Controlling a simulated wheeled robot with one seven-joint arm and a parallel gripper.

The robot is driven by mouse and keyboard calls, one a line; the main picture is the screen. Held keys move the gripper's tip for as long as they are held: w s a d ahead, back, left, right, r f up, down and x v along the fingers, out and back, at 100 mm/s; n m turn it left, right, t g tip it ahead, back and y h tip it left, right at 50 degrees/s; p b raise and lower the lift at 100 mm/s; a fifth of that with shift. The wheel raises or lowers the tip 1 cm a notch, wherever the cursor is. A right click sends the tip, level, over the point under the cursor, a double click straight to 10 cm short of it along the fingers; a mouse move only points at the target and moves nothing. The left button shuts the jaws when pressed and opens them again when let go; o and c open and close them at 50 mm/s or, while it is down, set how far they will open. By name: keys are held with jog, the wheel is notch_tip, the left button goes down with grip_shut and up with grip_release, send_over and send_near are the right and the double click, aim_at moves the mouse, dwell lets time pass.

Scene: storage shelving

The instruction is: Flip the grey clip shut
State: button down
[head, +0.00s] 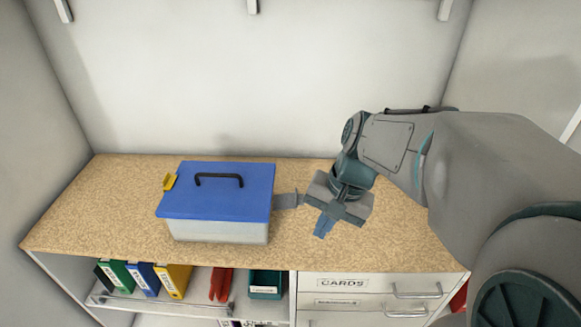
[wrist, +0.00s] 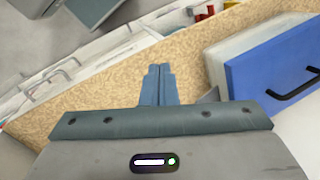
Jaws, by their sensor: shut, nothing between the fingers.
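A box with a grey body (head: 218,230) and a blue lid (head: 217,190) stands on the speckled worktop. The lid lies down on the box and has a black handle (head: 219,178). A grey clip (head: 287,201) sticks out flat from the box's right side, swung outward. A yellow clip (head: 169,182) on the left side is tilted outward. My gripper (head: 322,229) is to the right of the grey clip, apart from it, pointing down with its blue fingers together and empty. In the wrist view, my gripper (wrist: 159,75) is over the worktop, with the blue lid (wrist: 275,70) to the right.
The worktop (head: 110,205) is clear around the box. Walls stand behind and at both sides. Below are a shelf with several binders (head: 141,275), a red item (head: 220,284), a green bin (head: 265,283) and drawers (head: 345,285) with handles.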

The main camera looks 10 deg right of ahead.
jog(key=w+d+f+m+y+b, duration=0.2)
jog(key=w+d+f+m+y, duration=0.2)
jog(key=w+m, duration=0.3)
jog(key=m+t+y+b, duration=0.2)
jog(key=m+y, duration=0.2)
jog(key=m, duration=0.4)
send_near(313, 220)
notch_tip(313, 220, up, 3)
jog(key=shift+r, duration=0.25)
jog(key=p+x, duration=0.1)
jog(key=x, duration=0.8)
jog(key=shift+w+a, duration=0.1)
jog(key=shift+a, duration=0.3)
jog(key=r+p, duration=0.2)
jog(key=r, duration=0.1)
jog(key=shift+w+a, duration=0.15)
jog(key=shift+a, duration=0.25)
jog(key=shift+a+r, duration=0.1)
jog(key=shift+r, duration=0.2)
jog(key=shift+r, duration=0.15)
